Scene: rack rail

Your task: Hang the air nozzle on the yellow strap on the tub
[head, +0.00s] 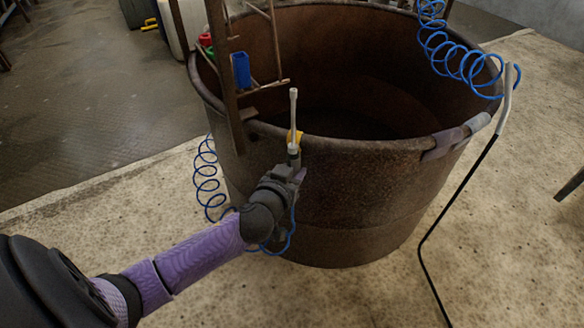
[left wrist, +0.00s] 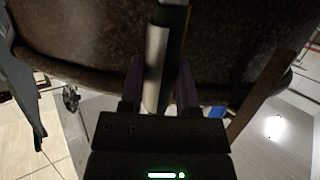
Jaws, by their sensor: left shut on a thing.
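The rusty brown tub (head: 320,195) stands in the middle of the head view. My left gripper (head: 293,170) is at the near side of the tub, a little below its rim, shut on the air nozzle (head: 293,108). The nozzle is upright, its thin pale tube pointing up above the rim. A small patch of yellow strap (head: 297,137) shows at the rim, right by the nozzle and partly hidden by it; I cannot tell whether they touch. In the left wrist view the pale nozzle body (left wrist: 156,62) sits between the two fingers (left wrist: 159,88). My right gripper is out of view.
A coiled blue hose (head: 208,180) hangs at the tub's left. Another blue coil (head: 455,60) and a pale wand with a black hose (head: 508,95) are at the right. A rusty frame (head: 225,70) with a blue holder (head: 241,70) stands at the left rim.

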